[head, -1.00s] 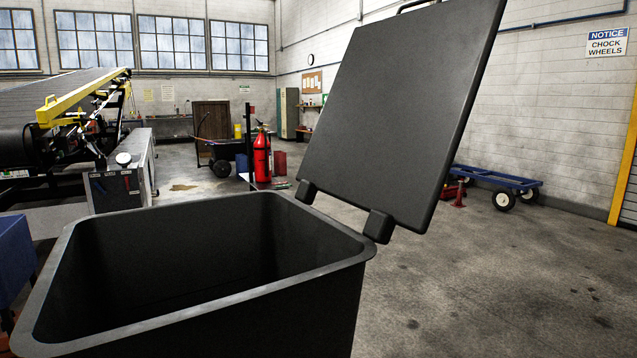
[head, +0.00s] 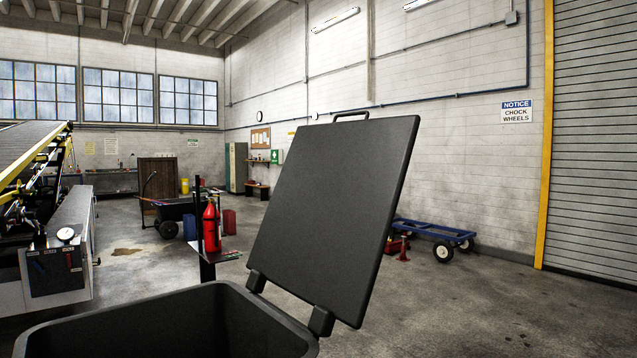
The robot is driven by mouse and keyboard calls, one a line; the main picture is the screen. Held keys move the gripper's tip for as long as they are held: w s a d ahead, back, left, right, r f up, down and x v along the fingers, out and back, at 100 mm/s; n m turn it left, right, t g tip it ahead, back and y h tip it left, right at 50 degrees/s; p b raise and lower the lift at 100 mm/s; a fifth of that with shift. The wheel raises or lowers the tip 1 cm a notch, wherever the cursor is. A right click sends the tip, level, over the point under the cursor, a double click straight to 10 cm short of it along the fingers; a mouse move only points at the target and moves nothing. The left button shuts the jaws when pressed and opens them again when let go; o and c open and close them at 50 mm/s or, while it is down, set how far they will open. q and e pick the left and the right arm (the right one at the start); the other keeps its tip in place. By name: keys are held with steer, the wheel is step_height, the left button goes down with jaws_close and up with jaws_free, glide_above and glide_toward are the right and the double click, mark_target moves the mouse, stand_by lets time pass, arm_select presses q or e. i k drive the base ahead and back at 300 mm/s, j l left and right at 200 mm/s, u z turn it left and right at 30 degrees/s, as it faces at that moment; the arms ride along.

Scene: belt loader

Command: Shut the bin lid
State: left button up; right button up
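The black bin (head: 165,298) stands close in front of me at the bottom of the head view, its near part cut off by the frame edge. Its lid (head: 330,205) is open, raised steeply above the bin's right side and leaning to the right. Two hinge blocks (head: 320,320) join the lid's lower edge to the bin rim. A handle (head: 351,115) sits on the lid's top edge. Neither of my grippers shows.
A belt loader (head: 30,165) and a grey box with a gauge (head: 60,260) stand at the left. A red fire extinguisher (head: 211,228) is behind the bin. A blue cart (head: 432,232) stands back right.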

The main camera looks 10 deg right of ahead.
mark_target(321, 239)
steer(key=i+l+z, duration=0.6)
steer(key=z, duration=0.25)
steer(key=i+l+z, duration=0.15)
steer(key=i+z, duration=0.7)
steer(key=i+l, duration=0.1)
steer(key=i, duration=0.5)
steer(key=i+l+u, duration=0.1)
steer(key=i, duration=0.55)
steer(key=i+u, duration=0.6)
steer(key=u, duration=0.15)
steer(key=i+l+u, duration=0.1)
steer(key=i+u, duration=0.45)
steer(key=u, duration=0.3)
steer(key=i+l+u, duration=0.1)
steer(key=u, duration=0.3)
steer(key=i+l+u, duration=0.15)
steer(key=u, duration=0.3)
steer(key=i+l+u, duration=0.15)
steer(key=u, duration=0.2)
steer(key=i+l+u, duration=0.2)
steer(key=u, duration=0.15)
steer(key=i+l+u, duration=0.2)
steer(key=u, duration=0.2)
steer(key=i+l+u, duration=0.2)
steer(key=l+u, duration=0.2)
steer(key=i+l+u, duration=0.2)
steer(key=l, duration=0.2)
steer(key=k, duration=0.1)
